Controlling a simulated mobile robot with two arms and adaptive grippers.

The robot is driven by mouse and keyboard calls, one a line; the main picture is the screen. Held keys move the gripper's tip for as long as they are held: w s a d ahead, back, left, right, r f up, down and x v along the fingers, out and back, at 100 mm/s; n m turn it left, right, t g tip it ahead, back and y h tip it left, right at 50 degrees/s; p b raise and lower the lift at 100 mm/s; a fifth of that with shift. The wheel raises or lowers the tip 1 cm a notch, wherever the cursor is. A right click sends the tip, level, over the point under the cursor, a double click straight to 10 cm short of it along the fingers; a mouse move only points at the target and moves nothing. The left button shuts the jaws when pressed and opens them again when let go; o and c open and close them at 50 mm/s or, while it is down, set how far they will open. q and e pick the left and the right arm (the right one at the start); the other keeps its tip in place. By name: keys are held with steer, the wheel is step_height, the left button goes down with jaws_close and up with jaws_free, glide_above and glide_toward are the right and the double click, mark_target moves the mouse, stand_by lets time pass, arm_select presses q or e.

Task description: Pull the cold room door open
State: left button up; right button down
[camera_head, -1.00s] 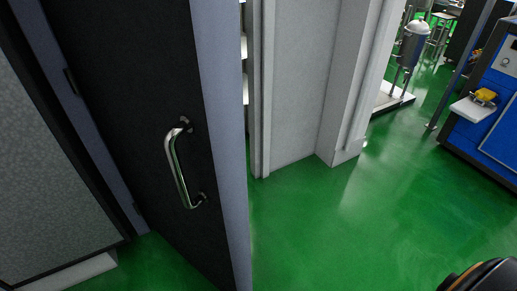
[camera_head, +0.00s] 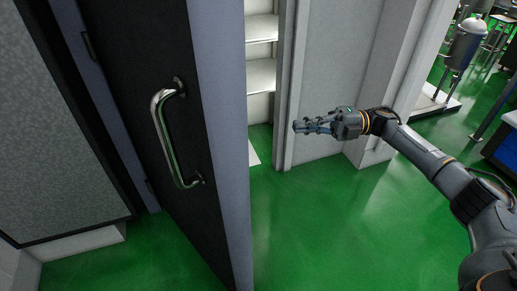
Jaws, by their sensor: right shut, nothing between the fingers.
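The cold room door (camera_head: 140,75) is a dark panel with a pale blue-grey edge (camera_head: 218,120). It stands ajar, with a gap between its edge and the white door frame (camera_head: 286,100). A shiny metal bar handle (camera_head: 166,135) is on the dark face. My right gripper (camera_head: 297,127) is shut and empty, in front of the white wall to the right of the gap. It points left toward the door edge and is apart from both door and handle. My left gripper is not in view.
White shelves (camera_head: 262,75) show through the gap. The green floor (camera_head: 310,240) is clear in front of the door. A grey speckled panel (camera_head: 50,150) stands on the left. A steel vessel (camera_head: 465,45) and a blue machine (camera_head: 507,150) stand at the right.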

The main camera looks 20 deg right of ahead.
arm_select(q)
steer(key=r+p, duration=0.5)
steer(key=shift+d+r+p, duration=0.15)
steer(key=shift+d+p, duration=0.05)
steer(key=shift+p, duration=0.2)
arm_select(e)
steer(key=s+a+r+n+g, duration=0.1)
steer(key=s+a+n+g, duration=0.1)
steer(key=a, duration=1.1)
steer(key=shift+s+r+n+g+h, duration=0.3)
steer(key=shift+s+r+g, duration=0.1)
steer(key=shift+s, duration=0.3)
